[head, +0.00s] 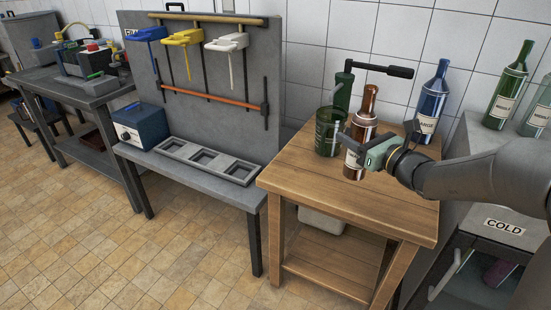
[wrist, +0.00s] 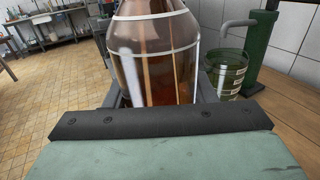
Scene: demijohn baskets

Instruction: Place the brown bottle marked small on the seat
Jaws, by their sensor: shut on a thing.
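The brown bottle (head: 369,103) stands upright at the wooden table, with a pale label low on its body that I cannot read. My gripper (head: 362,148) is shut on its body from the right. In the wrist view the brown glass (wrist: 155,60) fills the space between the jaws, and its neck is cut off by the top edge. I cannot tell whether its base touches the table. No thing is marked as the seat; a grey tray with three square recesses (head: 196,160) lies on the grey bench to the left, its recesses empty.
A green glass vessel (head: 328,133) stands close left of the bottle, before a green press with a black handle (head: 385,69). A blue bottle (head: 432,100) stands behind right. Green bottles (head: 509,84) stand far right. A blue box (head: 140,126) sits beside the tray. The wooden table's front (head: 340,205) is clear.

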